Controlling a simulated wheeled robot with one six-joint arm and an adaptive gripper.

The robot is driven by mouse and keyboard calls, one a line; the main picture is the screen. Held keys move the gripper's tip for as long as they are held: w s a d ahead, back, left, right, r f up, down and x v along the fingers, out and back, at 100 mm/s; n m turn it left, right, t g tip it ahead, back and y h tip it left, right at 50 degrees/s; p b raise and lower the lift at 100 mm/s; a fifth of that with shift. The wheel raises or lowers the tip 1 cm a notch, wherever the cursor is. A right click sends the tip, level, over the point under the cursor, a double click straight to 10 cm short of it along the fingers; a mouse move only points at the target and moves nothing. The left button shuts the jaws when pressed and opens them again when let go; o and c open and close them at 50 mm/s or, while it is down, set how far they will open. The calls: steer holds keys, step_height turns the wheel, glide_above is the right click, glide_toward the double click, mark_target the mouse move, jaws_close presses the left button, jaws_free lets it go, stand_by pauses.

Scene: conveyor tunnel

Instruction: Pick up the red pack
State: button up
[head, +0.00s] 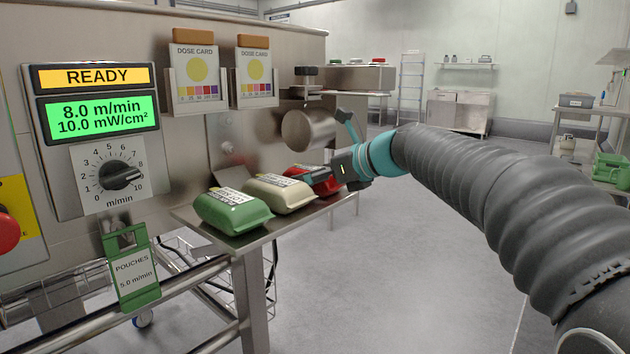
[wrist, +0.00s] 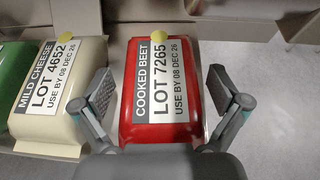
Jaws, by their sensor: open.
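The red pack (wrist: 160,125) lies label up in the wrist view, marked "COOKED BEET, LOT 7265". In the head view the red pack (head: 322,182) is at the far end of the row on the steel shelf, partly hidden by my gripper (head: 335,170). In the wrist view my gripper (wrist: 163,92) is open, with one finger to the left and one to the right of the red pack.
A cream pack (head: 278,194) marked "MILD CHEESE" (wrist: 58,85) lies left of the red pack, near the left finger. A green pack (head: 233,211) lies nearest on the shelf (head: 262,233). The machine's steel wall (head: 227,135) stands behind. Open floor lies to the right.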

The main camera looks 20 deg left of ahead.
steer(key=c, duration=1.6)
steer(key=shift+r, duration=0.6)
steer(key=shift+d+r+p, duration=0.2)
steer(key=shift+r+p, duration=0.1)
steer(key=shift+r, duration=0.05)
steer(key=s+d, duration=0.2)
steer(key=d, duration=0.3)
steer(key=s+d, duration=0.2)
steer(key=d, duration=0.4)
steer(key=s+d, duration=0.2)
steer(key=d, duration=0.3)
steer(key=shift+d+f+b, duration=0.15)
steer(key=shift+d+b, duration=0.15)
steer(key=shift+d, duration=0.05)
